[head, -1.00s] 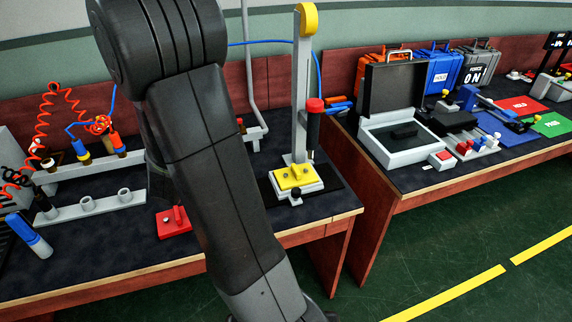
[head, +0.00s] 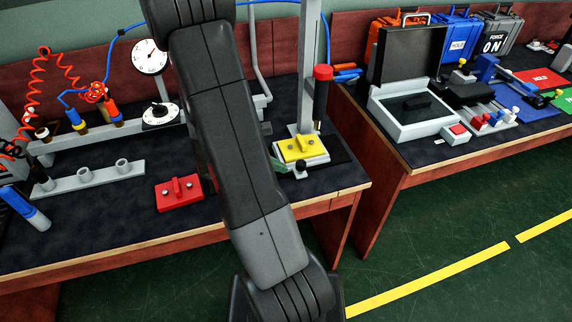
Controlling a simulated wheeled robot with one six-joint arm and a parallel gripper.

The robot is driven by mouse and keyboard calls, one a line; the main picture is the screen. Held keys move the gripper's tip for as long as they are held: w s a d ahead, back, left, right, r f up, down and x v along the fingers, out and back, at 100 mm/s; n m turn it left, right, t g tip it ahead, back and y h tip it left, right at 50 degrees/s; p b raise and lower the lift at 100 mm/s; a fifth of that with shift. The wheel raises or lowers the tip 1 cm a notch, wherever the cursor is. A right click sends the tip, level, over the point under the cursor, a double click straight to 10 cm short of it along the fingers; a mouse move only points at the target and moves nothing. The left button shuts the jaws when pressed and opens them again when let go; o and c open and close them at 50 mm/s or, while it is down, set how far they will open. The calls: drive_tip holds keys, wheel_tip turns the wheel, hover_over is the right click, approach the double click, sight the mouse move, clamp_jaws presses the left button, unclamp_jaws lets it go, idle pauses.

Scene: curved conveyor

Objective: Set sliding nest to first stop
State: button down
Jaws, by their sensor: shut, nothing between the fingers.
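The nest looks to be the yellow block (head: 303,147) with small round fittings on top. It sits on a light grey plate at the foot of an upright press column (head: 308,85). A dark strip (head: 338,150) runs out to the right of it, and a small dark knob (head: 299,173) sits at its front. A small greenish piece (head: 279,166) shows at the left of the plate; I cannot tell what it is. My arm crosses the bench just left of the nest. My gripper does not show; the arm appears to hide it.
A red fixture (head: 178,194) lies on the bench left of my arm. A dial gauge (head: 150,57) stands behind it. A grey rail with cups (head: 88,178) is farther left. A red-topped black handle (head: 321,92) rises by the column. A second bench with an open case (head: 412,112) stands right.

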drive_tip(key=shift+w+d, duration=0.15)
drive_tip(key=shift+d, duration=0.4)
drive_tip(key=shift+w+d, duration=0.15)
drive_tip(key=shift+d, duration=0.4)
drive_tip(key=shift+w+d+f+b, duration=0.1)
drive_tip(key=shift+w+d+b, duration=0.05)
drive_tip(key=shift+d+b, duration=0.3)
drive_tip(key=shift+w+d, duration=0.1)
drive_tip(key=shift+d, duration=0.25)
drive_tip(key=shift+a, duration=0.15)
